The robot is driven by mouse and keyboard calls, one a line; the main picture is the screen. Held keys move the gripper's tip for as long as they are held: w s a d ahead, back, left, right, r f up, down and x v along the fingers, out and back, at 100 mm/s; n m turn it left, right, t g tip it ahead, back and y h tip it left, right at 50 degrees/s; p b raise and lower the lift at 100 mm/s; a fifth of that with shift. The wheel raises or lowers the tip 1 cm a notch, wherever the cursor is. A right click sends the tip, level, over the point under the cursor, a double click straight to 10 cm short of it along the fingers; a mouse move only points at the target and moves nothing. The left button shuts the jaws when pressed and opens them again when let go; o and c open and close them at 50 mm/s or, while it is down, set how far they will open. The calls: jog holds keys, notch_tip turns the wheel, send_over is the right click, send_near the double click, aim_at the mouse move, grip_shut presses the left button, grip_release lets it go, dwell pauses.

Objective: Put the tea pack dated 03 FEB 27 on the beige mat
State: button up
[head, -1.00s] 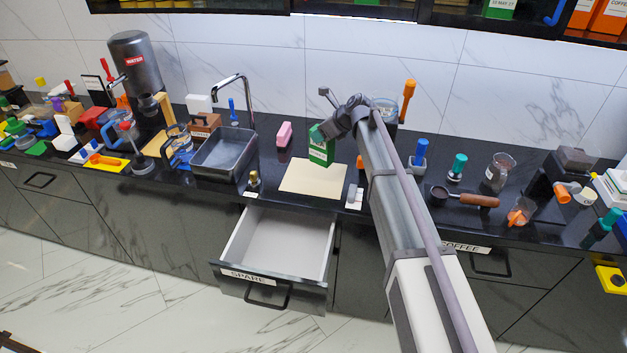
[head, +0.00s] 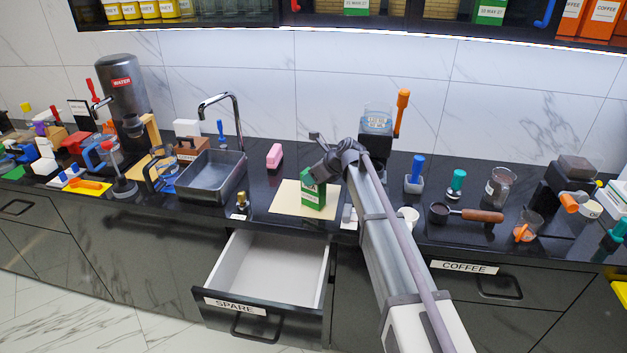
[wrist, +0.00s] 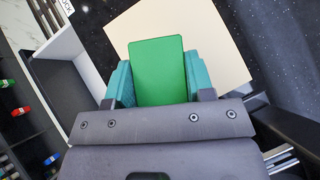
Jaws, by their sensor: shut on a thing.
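A green tea pack (head: 312,194) with a white label is upright over the beige mat (head: 285,200) on the black counter. I cannot read its date, and I cannot tell whether its base touches the mat. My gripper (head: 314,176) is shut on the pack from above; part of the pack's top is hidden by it. In the wrist view the pack's plain green face (wrist: 158,68) sits between the teal fingers of my gripper (wrist: 160,85), with the mat (wrist: 210,35) behind it.
The SPARE drawer (head: 270,265) stands open below the mat. A small brass-coloured item (head: 242,200) is left of the mat, a pink block (head: 274,156) behind it, and a white cup (head: 408,218) to the right. More green packs (head: 490,12) stand on the upper shelf.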

jog(key=shift+f, duration=0.15)
jog(key=o, duration=1.2)
jog(key=shift+r, duration=0.2)
jog(key=p+v, duration=0.8)
jog(key=v, duration=0.4)
jog(key=s+d+f+n+g+h, duration=0.1)
jog(key=s+d+n+h, duration=0.1)
jog(key=s+d+n, duration=0.3)
jog(key=s+d+f+n+g+h, duration=0.2)
jog(key=s+n, duration=0.9)
jog(key=s, duration=0.6)
jog(key=s+d+f+n+g+h, duration=0.1)
jog(key=s+d+f+n+h, duration=0.1)
jog(key=s+d+n, duration=0.5)
jog(key=shift+s+d+n+g+h, duration=0.15)
jog(key=shift+s+h, duration=0.15)
jog(key=shift+s, duration=0.45)
jog(key=shift+s+d+n+g+h, duration=0.1)
jog(key=shift+s+n+h, duration=0.15)
jog(key=shift+s, duration=0.5)
jog(key=shift+s+d+n+g+h, duration=0.1)
jog(key=shift+s+h, duration=0.25)
jog(key=shift+s, duration=0.45)
